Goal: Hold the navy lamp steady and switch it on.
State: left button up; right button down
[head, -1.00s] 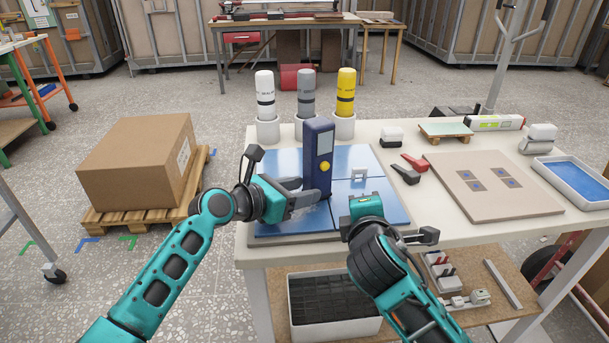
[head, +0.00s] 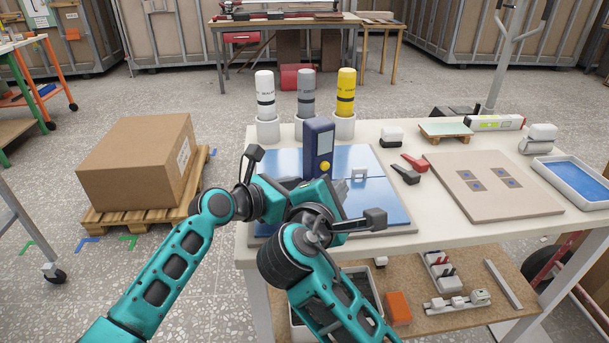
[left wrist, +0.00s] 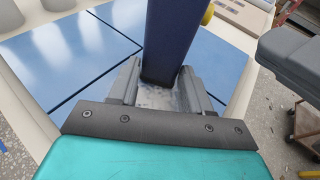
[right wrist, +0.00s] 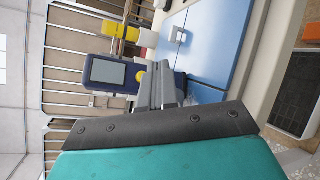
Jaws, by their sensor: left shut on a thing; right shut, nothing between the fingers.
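The navy lamp (head: 318,140) stands upright on the blue-tiled board, with a grey panel and a round yellow button (head: 325,167) on its front. My left gripper (left wrist: 163,88) is shut on the lamp's lower part; the left wrist view shows the navy body (left wrist: 172,38) between its fingers. In the head view, the right hand hides most of this grip. My right gripper (right wrist: 160,72) is shut and empty in front of the lamp. In the right wrist view, its fingertips are close beside the yellow button (right wrist: 140,77); I cannot tell if they touch. The panel (right wrist: 108,71) looks plain grey.
White, grey and yellow bottles (head: 346,92) stand in holders behind the lamp. A small white bracket (head: 359,174) sits on the blue board (head: 390,203). Red and dark clamps (head: 407,173) and a beige board (head: 493,187) lie to the right.

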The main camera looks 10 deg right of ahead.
aim_at(333, 166)
jog(key=shift+w+a, duration=0.25)
jog(key=shift+w, duration=0.55)
jog(key=shift+w+a, duration=0.2)
jog(key=shift+w, duration=0.55)
pick_arm(q)
jog(key=shift+r, duration=0.1)
dwell(0.8)
pick_arm(e)
jog(key=shift+w+a, duration=0.1)
jog(key=shift+w, duration=0.3)
jog(key=shift+w+a, duration=0.15)
jog(key=shift+w, duration=0.25)
dwell(0.5)
pick_arm(q)
jog(key=shift+d, duration=0.1)
pick_arm(e)
jog(key=shift+s+d, duration=0.2)
jog(key=shift+s, duration=0.65)
jog(key=shift+s, duration=0.1)
jog(key=s, duration=0.2)
jog(key=s+d, duration=0.1)
jog(key=s, duration=0.2)
jog(key=shift+s+d, duration=0.3)
jog(key=shift+d, duration=0.05)
